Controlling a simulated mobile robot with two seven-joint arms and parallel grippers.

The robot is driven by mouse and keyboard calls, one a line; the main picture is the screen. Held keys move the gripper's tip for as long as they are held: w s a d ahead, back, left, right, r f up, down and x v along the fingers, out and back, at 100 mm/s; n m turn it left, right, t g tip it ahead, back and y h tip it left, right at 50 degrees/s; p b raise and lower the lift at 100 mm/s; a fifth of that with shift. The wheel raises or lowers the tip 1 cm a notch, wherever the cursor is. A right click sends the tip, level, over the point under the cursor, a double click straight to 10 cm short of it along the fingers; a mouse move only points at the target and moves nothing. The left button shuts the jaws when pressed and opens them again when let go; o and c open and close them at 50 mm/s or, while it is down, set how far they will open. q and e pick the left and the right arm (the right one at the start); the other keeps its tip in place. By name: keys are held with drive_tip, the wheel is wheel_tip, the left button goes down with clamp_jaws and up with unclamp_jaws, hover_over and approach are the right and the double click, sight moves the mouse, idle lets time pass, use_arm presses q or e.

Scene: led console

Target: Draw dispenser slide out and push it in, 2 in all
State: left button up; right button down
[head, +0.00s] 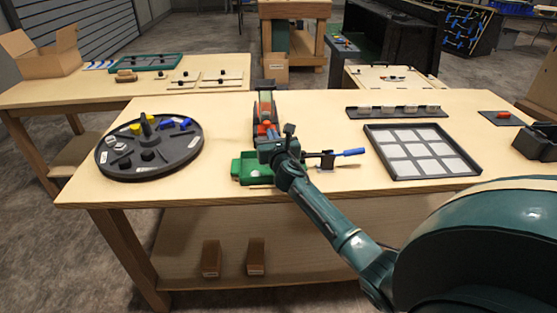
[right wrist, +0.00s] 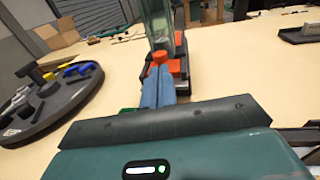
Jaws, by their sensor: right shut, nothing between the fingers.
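The dispenser (head: 264,108) stands near the middle of the table, with a tall clear hopper and a red-orange base. In the right wrist view the dispenser (right wrist: 161,22) is straight ahead. Its orange slide knob (right wrist: 160,57) shows just past my fingertips. My right gripper (head: 267,136) is in front of the dispenser; its blue fingers (right wrist: 156,80) are shut and empty. They look close to the knob, but I cannot tell whether they touch it. How far the slide is out is partly hidden by my gripper. My left gripper is not in view.
A green tray (head: 239,170) sits in front of the dispenser, partly behind my arm. A round black tray (head: 116,170) with small parts is at left. A blue-handled tool (head: 349,153) and a grid tray (head: 389,172) are at right. Bare tabletop lies between them.

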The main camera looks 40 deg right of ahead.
drive_tip(key=v, duration=1)
drive_tip(key=shift+a+p, duration=0.1)
drive_tip(key=shift+p, duration=0.25)
drive_tip(key=s+a+f+m+g+y, duration=0.3)
drive_tip(key=s+a+f+m+y, duration=0.3)
drive_tip(key=s+a+f+m, duration=0.65)
drive_tip(key=s+a+f+m+g+y+p, duration=0.1)
drive_tip(key=s+a+f+m+y, duration=0.3)
drive_tip(key=s+a+m, duration=0.7)
drive_tip(key=s+m+g, duration=0.1)
drive_tip(key=m, duration=0.4)
drive_tip(key=shift+s+g, duration=0.4)
